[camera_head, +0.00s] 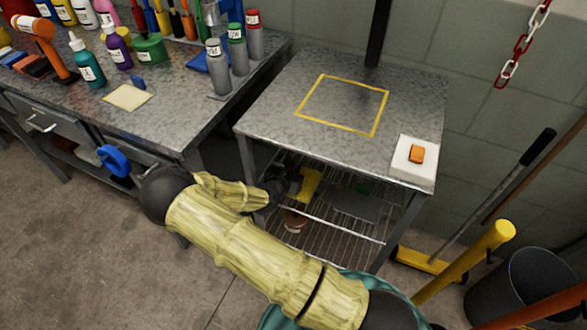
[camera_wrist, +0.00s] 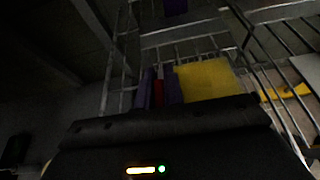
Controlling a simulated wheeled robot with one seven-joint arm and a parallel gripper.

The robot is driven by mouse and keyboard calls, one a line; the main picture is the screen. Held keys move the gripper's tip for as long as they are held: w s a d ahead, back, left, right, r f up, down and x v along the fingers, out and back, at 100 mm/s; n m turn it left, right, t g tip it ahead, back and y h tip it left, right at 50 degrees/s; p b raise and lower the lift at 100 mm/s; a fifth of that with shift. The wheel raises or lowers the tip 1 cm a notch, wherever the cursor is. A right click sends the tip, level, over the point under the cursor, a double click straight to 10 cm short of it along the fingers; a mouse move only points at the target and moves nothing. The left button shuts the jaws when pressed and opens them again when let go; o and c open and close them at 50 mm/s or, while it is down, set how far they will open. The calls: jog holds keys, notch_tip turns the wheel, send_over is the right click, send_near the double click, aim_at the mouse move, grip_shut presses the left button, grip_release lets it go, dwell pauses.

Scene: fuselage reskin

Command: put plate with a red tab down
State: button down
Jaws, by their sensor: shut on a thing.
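My gripper (camera_head: 283,187) reaches under the grey metal table, at the wire shelf level. In the wrist view, a narrow red piece (camera_wrist: 158,93) shows between two purple strips at the front of my gripper, and my gripper is shut on it. A yellow flat piece (camera_wrist: 206,80) stands just right of it in the wrist view. A yellow piece (camera_head: 308,184) also shows beside the gripper in the head view. I cannot tell whether the yellow piece belongs to the held plate. Much of the plate is hidden or dark.
The wire shelf (camera_head: 330,240) holds a brown round thing (camera_head: 294,221). The tabletop (camera_head: 290,125) above has an empty yellow-outlined square (camera_head: 342,103) and a white block (camera_head: 413,165) with an orange piece on it. A crowded workbench (camera_head: 170,105) stands left; a yellow post (camera_head: 465,260) stands right.

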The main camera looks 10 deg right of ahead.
jog(key=shift+f, duration=0.15)
jog(key=c, duration=1.5)
grip_release()
jog(key=shift+r, duration=0.25)
jog(key=p+v, duration=0.1)
jog(key=v, duration=1.1)
jog(key=shift+f, duration=0.1)
